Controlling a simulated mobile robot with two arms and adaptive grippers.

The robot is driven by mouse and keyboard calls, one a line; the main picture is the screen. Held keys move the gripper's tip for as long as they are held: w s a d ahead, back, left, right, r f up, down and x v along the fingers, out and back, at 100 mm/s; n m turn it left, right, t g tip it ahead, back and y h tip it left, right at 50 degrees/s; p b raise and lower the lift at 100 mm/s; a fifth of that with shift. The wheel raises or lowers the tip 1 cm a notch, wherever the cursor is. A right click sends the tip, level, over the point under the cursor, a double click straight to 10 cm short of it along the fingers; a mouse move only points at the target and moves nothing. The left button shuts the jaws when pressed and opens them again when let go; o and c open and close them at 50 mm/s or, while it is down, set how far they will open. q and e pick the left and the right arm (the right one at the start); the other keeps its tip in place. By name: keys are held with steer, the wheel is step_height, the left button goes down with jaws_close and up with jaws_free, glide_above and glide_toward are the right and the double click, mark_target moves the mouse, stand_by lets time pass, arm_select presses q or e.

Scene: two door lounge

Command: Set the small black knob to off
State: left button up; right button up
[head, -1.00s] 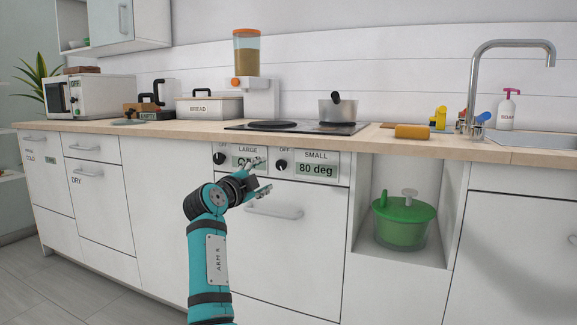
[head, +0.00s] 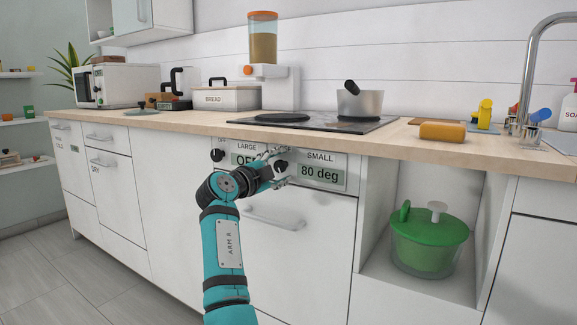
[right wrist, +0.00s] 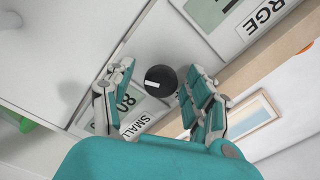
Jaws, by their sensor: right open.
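The small black knob (head: 281,166) is on the stove's front panel, left of the "SMALL" label and its display (head: 320,175), which reads 80 deg. In the right wrist view the knob (right wrist: 160,79) is a round black disc with a white mark, lying between the fingers. My right gripper (head: 278,168) is open at the panel, with one finger on each side of the knob. The right wrist view shows a gap between the knob and both fingers (right wrist: 160,72). My left gripper is not in view.
The large knob (head: 217,155) is to the left on the same panel, its display partly hidden by my gripper. A drawer handle (head: 273,218) is below. A pot (head: 359,103) stands on the hob above. A green spinner (head: 430,245) sits in the open cubby at right.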

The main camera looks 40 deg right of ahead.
steer(key=shift+a, duration=0.1)
steer(key=shift+c, duration=0.8)
jaws_close()
steer(key=shift+p, duration=0.3)
